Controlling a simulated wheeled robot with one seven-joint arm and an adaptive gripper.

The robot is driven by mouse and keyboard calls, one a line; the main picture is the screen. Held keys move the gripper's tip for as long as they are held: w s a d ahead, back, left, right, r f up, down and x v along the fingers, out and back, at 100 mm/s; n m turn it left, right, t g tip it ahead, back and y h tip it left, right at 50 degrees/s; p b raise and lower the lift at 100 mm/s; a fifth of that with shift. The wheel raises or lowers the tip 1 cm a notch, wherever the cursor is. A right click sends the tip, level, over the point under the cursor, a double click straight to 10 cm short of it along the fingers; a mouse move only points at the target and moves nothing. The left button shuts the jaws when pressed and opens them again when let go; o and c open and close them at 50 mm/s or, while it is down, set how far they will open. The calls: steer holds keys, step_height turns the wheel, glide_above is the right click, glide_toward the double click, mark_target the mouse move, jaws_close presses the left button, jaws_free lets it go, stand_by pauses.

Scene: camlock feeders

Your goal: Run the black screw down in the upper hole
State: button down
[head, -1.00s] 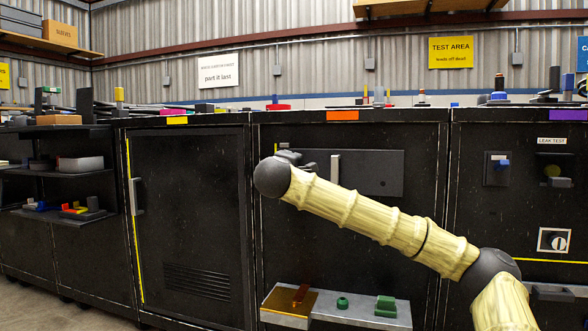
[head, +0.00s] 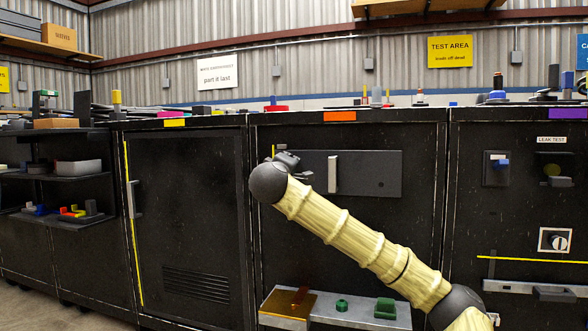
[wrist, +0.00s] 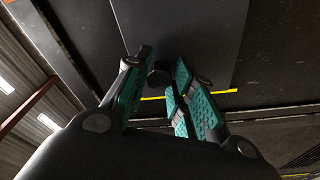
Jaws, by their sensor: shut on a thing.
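My gripper (wrist: 160,80) has teal pads, and its fingers are closed in on a small dark piece, taken as the black screw (wrist: 158,76), in the wrist view. Its shape is mostly hidden by the fingers. In the head view my gripper (head: 289,160) is at the left end of a dark grey panel (head: 358,160) on the cabinet front, largely hidden behind my wrist. The upper hole is not visible; my gripper and wrist cover that area. A small dark round spot (head: 381,185) shows on the panel's right part.
A pale upright bar (head: 333,174) stands out from the panel just right of my gripper. Below, a grey ledge (head: 362,322) carries an orange-brown piece (head: 299,297) and green parts (head: 342,305). A door with a handle (head: 136,198) is to the left.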

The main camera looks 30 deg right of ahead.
steer(key=shift+a+f+m, duration=0.1)
steer(key=shift+a+m, duration=0.25)
steer(key=shift+m, duration=0.05)
steer(key=c, duration=1.5)
jaws_free()
steer(key=o, duration=0.4)
steer(key=shift+a, duration=0.25)
steer(key=shift+a+r, duration=0.3)
steer(key=shift+r, duration=0.05)
steer(key=shift+o, duration=0.2)
steer(key=shift+d+f, duration=0.25)
steer(key=shift+d, duration=0.45)
steer(key=o, duration=0.3)
steer(key=shift+d, duration=0.1)
steer(key=shift+o, duration=1.3)
